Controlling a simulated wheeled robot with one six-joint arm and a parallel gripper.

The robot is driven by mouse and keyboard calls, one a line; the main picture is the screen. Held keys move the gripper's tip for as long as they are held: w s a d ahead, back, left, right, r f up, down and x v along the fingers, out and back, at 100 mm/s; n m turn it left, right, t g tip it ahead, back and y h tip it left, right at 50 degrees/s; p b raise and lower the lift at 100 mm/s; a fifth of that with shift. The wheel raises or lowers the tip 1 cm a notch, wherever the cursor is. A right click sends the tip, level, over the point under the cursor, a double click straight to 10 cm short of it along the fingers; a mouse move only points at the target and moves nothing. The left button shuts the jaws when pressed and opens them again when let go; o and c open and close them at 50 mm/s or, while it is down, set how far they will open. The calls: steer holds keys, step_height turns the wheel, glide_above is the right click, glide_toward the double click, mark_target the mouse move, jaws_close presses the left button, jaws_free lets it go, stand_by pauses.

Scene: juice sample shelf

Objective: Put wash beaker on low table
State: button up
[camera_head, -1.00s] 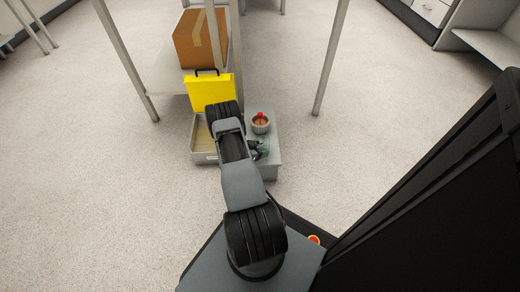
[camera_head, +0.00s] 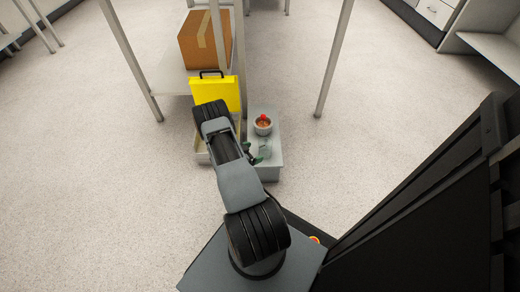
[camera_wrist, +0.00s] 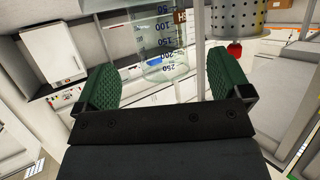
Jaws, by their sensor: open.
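My gripper (camera_head: 258,154) is open, its green fingers low over the light grey low table (camera_head: 270,173) in the head view. In the wrist view my gripper (camera_wrist: 165,85) has its two green fingers wide apart. A clear glass beaker (camera_wrist: 163,45) with dark volume marks and an orange-brown label lies ahead of the gap between them, and neither finger appears to touch it. In the head view the beaker is too small and see-through to make out well beside the fingers.
A yellow case (camera_head: 215,93) and a pale tray (camera_head: 202,158) are to the left. A cardboard box (camera_head: 204,40) sits on the shelf behind. Shelf legs stand around; floor at right is clear.

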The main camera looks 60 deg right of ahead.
steer(key=w+a+r+n+t+y+p, duration=0.1)
steer(key=w+a+r+n+t, duration=0.1)
steer(key=w+a+r+t, duration=0.45)
steer(key=w+a+r+n+t+y, duration=0.1)
steer(key=w+a+r+n+y, duration=0.15)
steer(key=w+r, duration=0.5)
steer(key=w+a+r+n+t+y, duration=0.3)
steer(key=w+a+r, duration=0.1)
steer(key=a+r, duration=0.25)
steer(key=w+a+r+n+t+y, duration=0.2)
steer(key=w+a+r+n+y, duration=0.1)
steer(key=a+r, duration=0.4)
steer(key=s+a+r+n+g+y, duration=0.1)
steer(key=s+a+r+n+y, duration=0.1)
steer(key=s+a+r+n, duration=0.3)
steer(key=s+a+r+n+y, duration=0.2)
steer(key=s+a+r, duration=0.15)
steer(key=a, duration=0.35)
steer(key=s+a+r+n+g, duration=0.1)
steer(key=s+n+g, duration=0.1)
steer(key=s, duration=0.6)
steer(key=s+a+r+n+g, duration=0.1)
steer(key=s+n+g, duration=0.1)
steer(key=s, duration=0.6)
steer(key=shift+a+r+n+h, duration=0.25)
steer(key=shift+n+h, duration=0.1)
steer(key=shift+h, duration=0.1)
steer(key=shift+w, duration=0.1)
